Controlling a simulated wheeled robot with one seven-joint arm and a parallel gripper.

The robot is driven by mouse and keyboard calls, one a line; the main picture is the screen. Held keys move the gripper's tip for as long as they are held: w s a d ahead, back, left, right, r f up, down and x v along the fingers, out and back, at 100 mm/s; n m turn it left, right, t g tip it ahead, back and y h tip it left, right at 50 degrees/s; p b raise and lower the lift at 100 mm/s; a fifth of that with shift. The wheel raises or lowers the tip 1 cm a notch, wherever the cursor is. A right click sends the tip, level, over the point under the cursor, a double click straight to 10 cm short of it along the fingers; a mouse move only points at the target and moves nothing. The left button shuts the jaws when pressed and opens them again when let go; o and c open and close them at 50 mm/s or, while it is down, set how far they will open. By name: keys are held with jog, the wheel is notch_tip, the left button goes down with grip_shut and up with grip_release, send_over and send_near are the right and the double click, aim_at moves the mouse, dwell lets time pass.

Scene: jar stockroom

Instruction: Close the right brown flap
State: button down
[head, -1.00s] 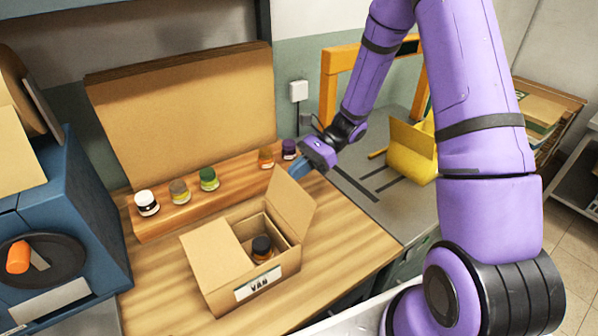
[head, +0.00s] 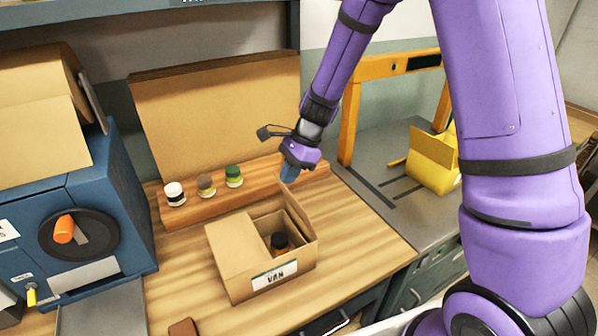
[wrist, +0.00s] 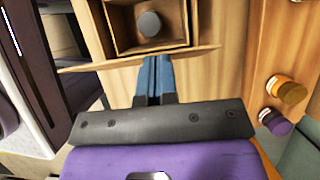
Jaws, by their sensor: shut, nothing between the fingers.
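The cardboard box (head: 232,282) labelled VAN stands on the wooden table with a dark-lidded jar (head: 280,241) inside. Its left flap (head: 233,243) lies across the left part of the opening. The right brown flap (head: 303,215) stands up at the right side, seen at a steep angle. In the wrist view the right flap (wrist: 100,64) is a thin strip below the opening, with the jar's lid (wrist: 149,24) above it. My gripper (head: 288,175) is shut and empty at the flap's top edge, on its outer side. I cannot tell whether the blue fingers (wrist: 153,75) touch it.
Several jars stand on a wooden step behind the box, among them a green-lidded one (head: 234,175). The wrist view shows orange (wrist: 290,90) and purple (wrist: 276,120) jars beside my gripper. A blue machine (head: 85,215) stands left, a yellow bin (head: 432,165) right.

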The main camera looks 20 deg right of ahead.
jog(key=shift+a+f+h, duration=0.55)
jog(key=shift+a+h, duration=1.15)
jog(key=shift+a, duration=0.3)
jog(key=t+h, duration=0.2)
jog(key=h, duration=0.6)
send_over(252, 225)
jog(key=shift+d+f, duration=0.15)
jog(key=shift+f, duration=1.45)
jog(key=shift+d+f, duration=0.15)
jog(key=shift+f, duration=1.45)
jog(key=shift+s+a+f, duration=0.1)
jog(key=shift+a+f, duration=0.15)
jog(key=shift+f, duration=0.45)
